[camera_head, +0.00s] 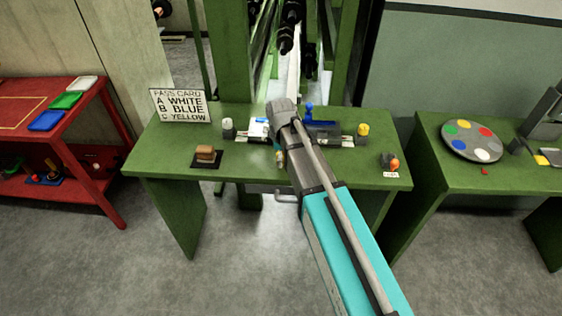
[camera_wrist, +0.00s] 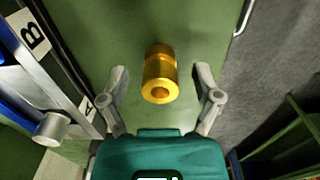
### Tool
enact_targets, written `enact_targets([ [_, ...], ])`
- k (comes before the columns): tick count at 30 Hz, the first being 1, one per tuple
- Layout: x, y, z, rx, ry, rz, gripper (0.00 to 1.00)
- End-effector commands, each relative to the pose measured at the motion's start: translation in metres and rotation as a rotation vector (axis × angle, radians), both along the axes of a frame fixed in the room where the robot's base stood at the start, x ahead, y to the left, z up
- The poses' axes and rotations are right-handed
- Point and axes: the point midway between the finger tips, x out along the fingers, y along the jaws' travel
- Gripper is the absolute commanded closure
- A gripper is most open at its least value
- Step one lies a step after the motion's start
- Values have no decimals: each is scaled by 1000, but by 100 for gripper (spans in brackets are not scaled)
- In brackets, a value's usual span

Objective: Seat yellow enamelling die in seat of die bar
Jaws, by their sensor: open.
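A golden-yellow cylinder with a hole in its end (camera_wrist: 160,75), probably the yellow enamelling die, is on the green table, between my open fingers in the wrist view. My gripper (camera_wrist: 161,80) is open, one finger on each side of it, with gaps to both. In the head view a small brass-coloured piece (camera_head: 279,158) shows beside the gripper, which is largely hidden by my arm. The apparent die bar (camera_wrist: 62,72), with plates marked A and B, runs along the left of the wrist view. In the head view it is partly behind my arm (camera_head: 342,141).
The green table (camera_head: 165,150) also holds a pass card (camera_head: 180,106), a white-topped piece (camera_head: 228,128), a blue piece (camera_head: 308,113), a yellow piece (camera_head: 363,129), a brown block on a dark pad (camera_head: 206,154) and an orange-topped item (camera_head: 393,164). The front left of the table is clear.

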Motion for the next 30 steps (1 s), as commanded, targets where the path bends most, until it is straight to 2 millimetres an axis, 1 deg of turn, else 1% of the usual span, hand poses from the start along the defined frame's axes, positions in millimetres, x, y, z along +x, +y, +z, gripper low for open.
enact_targets([
  [15, 0, 0, 0, 0, 0, 0, 18],
  [16, 0, 0, 0, 0, 0, 0, 20],
  [20, 0, 0, 0, 0, 0, 0, 44],
  [21, 0, 0, 0, 0, 0, 0, 52],
  [23, 0, 0, 0, 0, 0, 0, 63],
  [24, 0, 0, 0, 0, 0, 0, 70],
  [26, 0, 0, 0, 0, 0, 0, 81],
  [27, 0, 0, 0, 0, 0, 0, 89],
  [29, 0, 0, 0, 0, 0, 0, 100],
  [30, 0, 0, 0, 0, 0, 0, 100],
])
